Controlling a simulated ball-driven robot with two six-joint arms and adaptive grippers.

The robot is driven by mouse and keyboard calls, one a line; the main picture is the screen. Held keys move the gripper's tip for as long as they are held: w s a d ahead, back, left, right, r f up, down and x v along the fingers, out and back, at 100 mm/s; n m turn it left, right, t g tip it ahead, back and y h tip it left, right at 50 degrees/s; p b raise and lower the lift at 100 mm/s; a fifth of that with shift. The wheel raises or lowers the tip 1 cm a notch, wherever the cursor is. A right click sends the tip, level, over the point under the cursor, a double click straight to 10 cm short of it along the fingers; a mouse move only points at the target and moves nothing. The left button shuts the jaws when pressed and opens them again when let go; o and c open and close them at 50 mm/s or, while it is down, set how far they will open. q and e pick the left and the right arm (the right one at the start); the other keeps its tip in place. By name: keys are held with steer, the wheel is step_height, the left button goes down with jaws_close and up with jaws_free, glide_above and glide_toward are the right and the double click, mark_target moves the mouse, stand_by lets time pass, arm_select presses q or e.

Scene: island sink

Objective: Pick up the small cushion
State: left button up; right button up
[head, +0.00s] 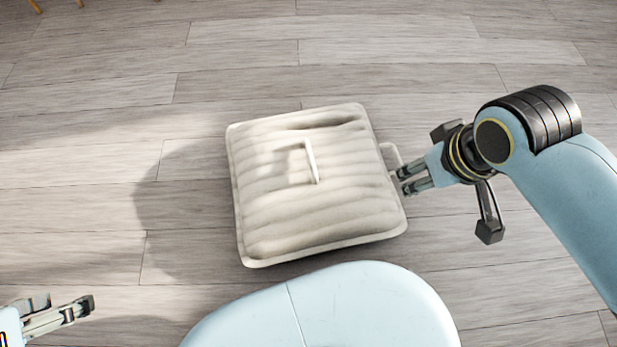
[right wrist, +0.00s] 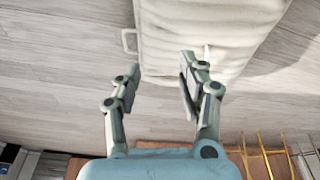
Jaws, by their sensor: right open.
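The small cushion (head: 275,200) is a square, cream-coloured, ribbed pad lying on the floor in the middle of the head view. A thin strap (head: 312,162) crosses its top, and a small loop handle (head: 391,156) sticks out from its right edge. My right gripper (head: 404,180) is at the cushion's right edge, just below the loop. In the right wrist view its fingers (right wrist: 160,82) are apart with nothing held between them, and the cushion (right wrist: 210,35) lies beyond them. Whether a finger touches it is unclear. My left gripper (head: 75,308) is at the lower left, away from the cushion; its opening is unclear.
The grey plank floor (head: 90,190) is clear around the cushion. Yellow legs of some furniture (head: 80,3) show at the top left. In the right wrist view, thin yellow legs (right wrist: 262,160) and a brown surface stand along the bottom edge.

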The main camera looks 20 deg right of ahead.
steer(key=w+a+f+m+g, duration=0.1)
steer(key=w+a+f, duration=0.3)
steer(key=w+f, duration=0.55)
steer(key=g, duration=0.2)
glide_toward(310, 155)
steer(key=shift+d+f, duration=0.2)
steer(key=shift+d, duration=0.15)
steer(key=shift+w+a+f, duration=0.1)
steer(key=shift+a+f, duration=0.05)
steer(key=shift+f, duration=0.05)
step_height(310, 155, down, 3)
steer(key=b, duration=0.2)
steer(key=shift+f+b, duration=0.2)
steer(key=shift+b, duration=0.15)
steer(key=shift+f+b, duration=0.4)
steer(key=shift+f, duration=0.2)
arm_select(q)
step_height(310, 155, down, 6)
steer(key=w+t, duration=0.2)
steer(key=t, duration=0.2)
steer(key=shift+t, duration=0.4)
arm_select(e)
steer(key=shift+f, duration=0.3)
